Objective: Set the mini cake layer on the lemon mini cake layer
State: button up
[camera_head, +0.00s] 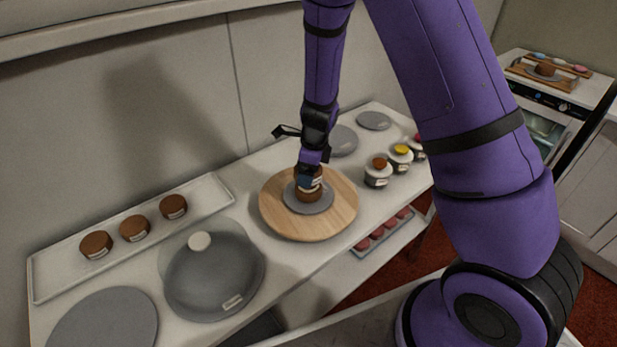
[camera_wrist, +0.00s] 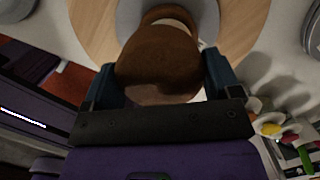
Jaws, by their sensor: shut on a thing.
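My gripper (camera_head: 310,181) is over the wooden turntable (camera_head: 272,212), shut on a brown mini cake layer (camera_wrist: 158,62). In the wrist view the two blue fingers (camera_wrist: 160,78) press on either side of this layer. A lower cake layer (camera_head: 309,196), which I take for the lemon mini cake layer, sits on a grey disc (camera_head: 308,209) on the turntable. It shows beyond the held layer in the wrist view (camera_wrist: 172,14). The held layer is right over or on it, somewhat offset in the wrist view. I cannot tell whether they touch.
A white tray (camera_head: 60,278) with three brown cake layers (camera_head: 134,228) lies at the left. A grey dome (camera_head: 214,277) with a white knob stands in front of the turntable's left. Jars with toppings (camera_head: 377,175) stand at the right. Grey discs (camera_head: 374,120) lie at the back.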

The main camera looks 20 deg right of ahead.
jog(key=shift+w+d, duration=0.15)
jog(key=shift+w, duration=0.15)
jog(key=shift+f, duration=1.8)
jog(key=o, duration=0.8)
jog(key=shift+f, duration=0.15)
